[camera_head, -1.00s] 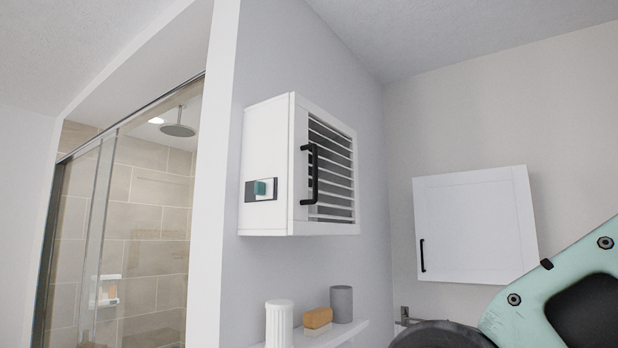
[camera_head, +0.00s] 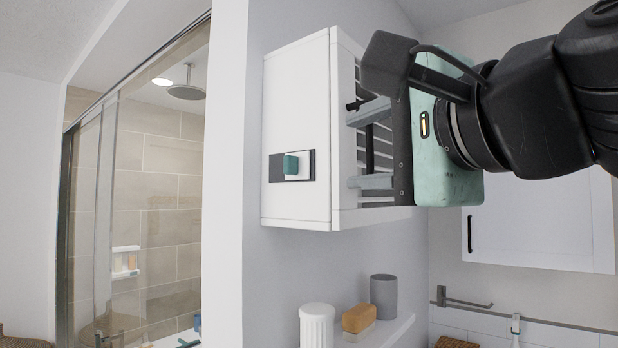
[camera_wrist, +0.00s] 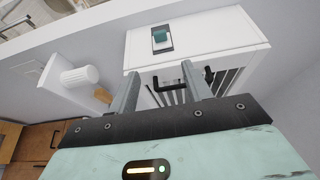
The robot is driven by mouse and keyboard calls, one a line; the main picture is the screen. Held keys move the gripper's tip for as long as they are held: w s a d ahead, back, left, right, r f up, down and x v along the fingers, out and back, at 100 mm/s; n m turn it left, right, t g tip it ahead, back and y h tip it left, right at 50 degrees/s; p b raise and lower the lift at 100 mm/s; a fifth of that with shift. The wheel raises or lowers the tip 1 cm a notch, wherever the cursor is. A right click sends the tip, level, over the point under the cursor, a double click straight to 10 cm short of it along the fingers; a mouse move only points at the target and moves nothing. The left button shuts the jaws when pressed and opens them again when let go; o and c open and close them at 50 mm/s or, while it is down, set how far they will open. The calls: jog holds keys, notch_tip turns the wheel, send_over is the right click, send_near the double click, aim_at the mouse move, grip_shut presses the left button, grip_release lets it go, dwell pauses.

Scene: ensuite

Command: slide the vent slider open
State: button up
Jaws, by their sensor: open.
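The vent slider is a teal knob (camera_head: 291,164) on a dark plate with a pale inner part, on the plain side face of a white wall cabinet (camera_head: 295,95). The knob also shows at the top of the wrist view (camera_wrist: 160,36). My gripper (camera_head: 352,150) is open and empty, in front of the cabinet's louvred front, to the right of the slider and apart from it. In the wrist view its two fingers (camera_wrist: 160,72) point toward the cabinet edge, with the slider beyond them. The black door handle (camera_head: 369,148) shows between the fingers; I cannot tell whether they touch it.
Below the cabinet a white shelf (camera_head: 385,335) holds a white ribbed cup (camera_head: 317,326), a tan block (camera_head: 358,318) and a grey cup (camera_head: 384,296). A glass shower (camera_head: 145,190) is at left. The space left of the slider face looks clear.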

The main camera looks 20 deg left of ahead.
aim_at(291, 164)
jog(key=x, duration=0.5)
jog(key=b+x, duration=0.1)
jog(key=x, duration=0.5)
jog(key=b+x, duration=0.1)
jog(key=x, duration=0.4)
jog(key=shift+s+a, duration=0.15)
jog(key=shift+a, duration=0.25)
jog(key=shift+c, duration=0.3)
